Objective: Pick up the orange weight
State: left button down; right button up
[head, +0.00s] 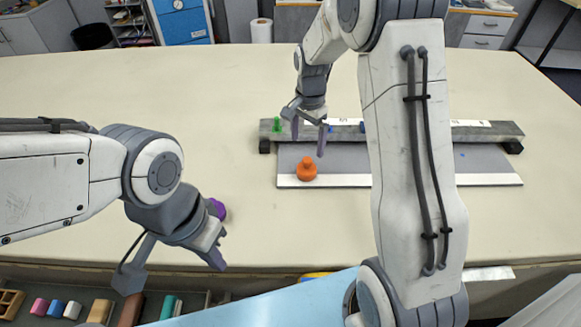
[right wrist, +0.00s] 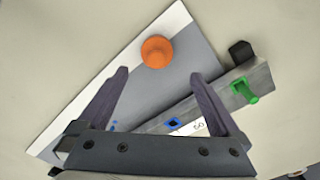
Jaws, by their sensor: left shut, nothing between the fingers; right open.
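The orange weight (head: 307,170) stands upright on the left part of a grey mat with a white border, in front of a long grey bar. In the right wrist view the orange weight (right wrist: 157,52) lies beyond the fingertips, roughly centred between them. My right gripper (head: 308,140) is open and empty, above and just behind the weight, over the bar. Its two fingers also show in the right wrist view (right wrist: 158,78), apart from the weight. My left gripper (head: 180,272) is shut and empty at the table's front left, far from the weight.
The grey bar (head: 470,131) carries number labels, a green peg (head: 277,125) and blue marks. The grey mat (head: 340,181) is otherwise mostly bare. The cloth table (head: 130,90) is clear at the left and back.

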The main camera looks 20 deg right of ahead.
aim_at(307, 159)
jog(key=f, duration=0.4)
jog(key=shift+s+d+f+p, duration=0.1)
jog(key=shift+d+f+p, duration=0.1)
jog(key=shift+p, duration=0.2)
jog(key=f+p, duration=0.1)
jog(key=f, duration=0.1)
jog(key=f+p, duration=0.1)
jog(key=f, duration=0.2)
jog(key=shift+s+a, duration=0.15)
jog(key=shift+s, duration=0.05)
jog(key=shift+f, duration=0.15)
jog(key=shift+w, duration=0.15)
grip_shut()
